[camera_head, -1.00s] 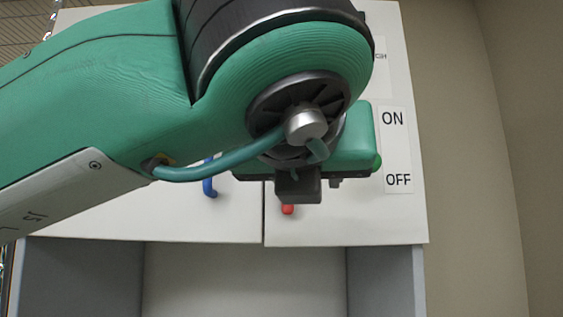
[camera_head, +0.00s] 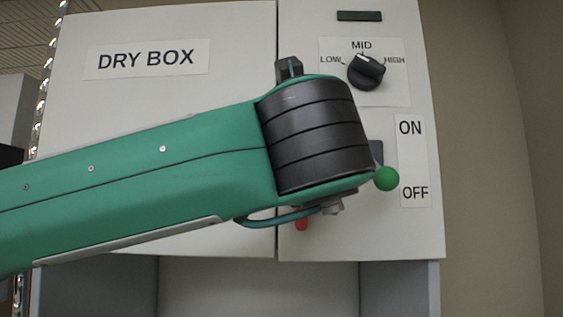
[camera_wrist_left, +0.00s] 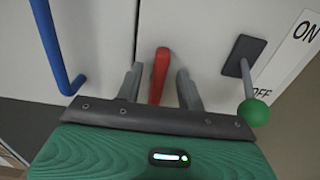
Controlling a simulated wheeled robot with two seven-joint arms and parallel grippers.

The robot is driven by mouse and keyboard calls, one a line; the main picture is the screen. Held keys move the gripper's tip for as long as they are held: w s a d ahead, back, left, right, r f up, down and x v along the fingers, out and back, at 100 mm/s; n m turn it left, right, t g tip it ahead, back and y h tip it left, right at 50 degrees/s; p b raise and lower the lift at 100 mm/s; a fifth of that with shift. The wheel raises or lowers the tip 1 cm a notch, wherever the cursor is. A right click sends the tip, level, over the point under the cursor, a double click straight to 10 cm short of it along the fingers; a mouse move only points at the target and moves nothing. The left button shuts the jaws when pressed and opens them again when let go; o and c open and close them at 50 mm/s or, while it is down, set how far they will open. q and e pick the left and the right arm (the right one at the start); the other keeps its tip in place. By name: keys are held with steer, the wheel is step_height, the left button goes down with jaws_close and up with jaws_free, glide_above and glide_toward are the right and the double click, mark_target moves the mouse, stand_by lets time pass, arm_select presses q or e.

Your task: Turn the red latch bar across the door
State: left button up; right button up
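The red latch bar (camera_wrist_left: 159,76) stands roughly upright in the left wrist view, just right of the door seam and roughly in line with it. In the head view only its lower end (camera_head: 302,224) shows below my left arm. My left gripper (camera_wrist_left: 160,82) is open, with one finger on each side of the bar. Gaps show between the bar and the fingers; whether the fingers overlap it in depth is hard to tell. The door (camera_head: 222,95) looks shut. My right gripper is not in view.
A blue handle (camera_wrist_left: 58,50) is on the door left of the bar. A lever with a green ball (camera_head: 386,178) sticks out close to the right, beside the ON/OFF label (camera_head: 413,160). A black knob (camera_head: 366,71) is above. Open space lies under the box.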

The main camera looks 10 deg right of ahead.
arm_select(q)
steer(key=shift+x, duration=0.95)
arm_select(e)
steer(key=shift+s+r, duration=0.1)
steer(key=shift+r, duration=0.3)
arm_select(q)
steer(key=shift+c, duration=0.2)
jaws_close()
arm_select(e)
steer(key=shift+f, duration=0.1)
